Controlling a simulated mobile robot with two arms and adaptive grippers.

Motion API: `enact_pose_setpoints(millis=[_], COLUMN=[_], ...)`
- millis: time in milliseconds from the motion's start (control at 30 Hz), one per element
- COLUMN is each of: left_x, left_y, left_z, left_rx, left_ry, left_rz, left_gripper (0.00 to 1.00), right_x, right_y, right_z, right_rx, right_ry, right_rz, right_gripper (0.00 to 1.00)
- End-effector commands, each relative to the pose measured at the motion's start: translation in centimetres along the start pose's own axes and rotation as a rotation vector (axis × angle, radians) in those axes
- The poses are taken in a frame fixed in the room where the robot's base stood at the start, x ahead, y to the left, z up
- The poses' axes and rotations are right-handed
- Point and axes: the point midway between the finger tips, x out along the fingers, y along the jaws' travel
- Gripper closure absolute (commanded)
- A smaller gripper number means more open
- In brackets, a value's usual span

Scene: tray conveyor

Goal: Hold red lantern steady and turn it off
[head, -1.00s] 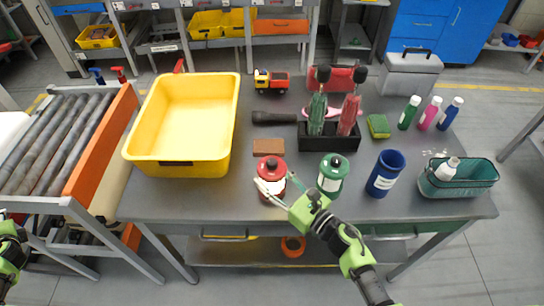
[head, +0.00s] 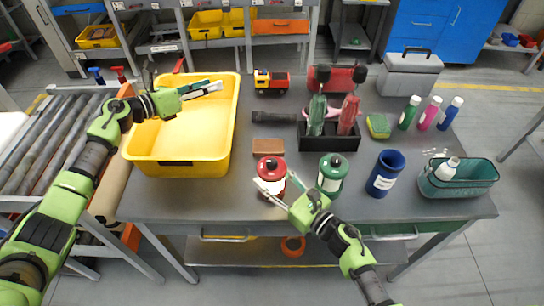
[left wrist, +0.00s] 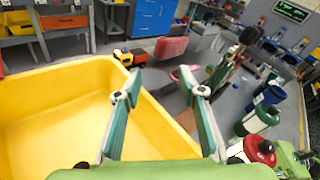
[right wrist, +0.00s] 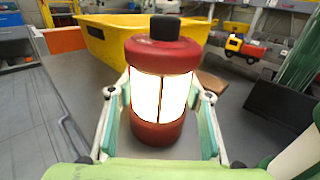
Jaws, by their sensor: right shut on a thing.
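The red lantern (head: 270,166) stands upright near the table's front edge. Its body glows bright white in the right wrist view (right wrist: 165,92), with a black knob (right wrist: 165,27) on top. My right gripper (head: 273,183) is shut on the red lantern, one finger on each side of its body; the fingers also show in the right wrist view (right wrist: 160,97). My left gripper (head: 216,87) is open and empty above the yellow bin, behind and left of the lantern. In the left wrist view its fingers (left wrist: 162,95) are wide apart and the red lantern (left wrist: 262,150) shows at lower right.
A green lantern (head: 333,170) stands just right of the red one. The yellow bin (head: 180,168) is at left, and a brown block (head: 268,145) lies behind the red lantern. A blue cup (head: 386,172) and a teal basket (head: 458,180) stand at right.

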Motion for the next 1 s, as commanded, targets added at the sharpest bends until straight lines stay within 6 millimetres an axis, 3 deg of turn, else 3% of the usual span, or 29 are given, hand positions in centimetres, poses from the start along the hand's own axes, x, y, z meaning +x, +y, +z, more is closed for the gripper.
enact_pose_setpoints(millis=[33,100,200,300,400,500,700,867,1000], left_x=[2.4,4.7,6.3,6.4,5.2,3.4,0.1,-1.3,-1.4], left_y=[-4.4,-10.3,-17.6,-23.2,-26.7,-28.1,-27.8,-27.1,-26.6], left_z=[0.6,0.1,-1.3,-3.1,-4.9,-6.0,-5.8,-5.2,-6.0], left_rx=[0.096,0.244,0.472,0.711,0.952,1.171,1.467,1.560,1.573], left_ry=[0.056,0.154,0.305,0.467,0.646,0.832,1.147,1.274,1.300], left_rz=[-0.100,-0.238,-0.422,-0.583,-0.719,-0.816,-0.903,-0.917,-0.921], left_gripper=[0.63,0.63,0.63,0.63,0.63,0.63,0.63,0.63,0.63], right_x=[0.0,0.0,0.0,0.0,0.0,0.0,0.0,0.0,0.0], right_y=[0.0,0.0,0.0,0.0,0.0,-0.1,-0.1,0.0,0.0], right_z=[0.0,0.0,0.0,0.0,0.0,0.0,0.0,0.0,0.0], right_rx=[0.000,0.000,0.000,0.000,0.000,0.000,0.000,0.000,0.001], right_ry=[0.000,0.000,0.000,0.000,0.001,0.001,0.001,0.000,0.000], right_rz=[0.000,-0.001,-0.001,-0.001,-0.001,-0.001,-0.001,-0.001,-0.001], right_gripper=[0.84,0.84,0.84,0.84,0.84,0.84,0.84,0.84,0.84])
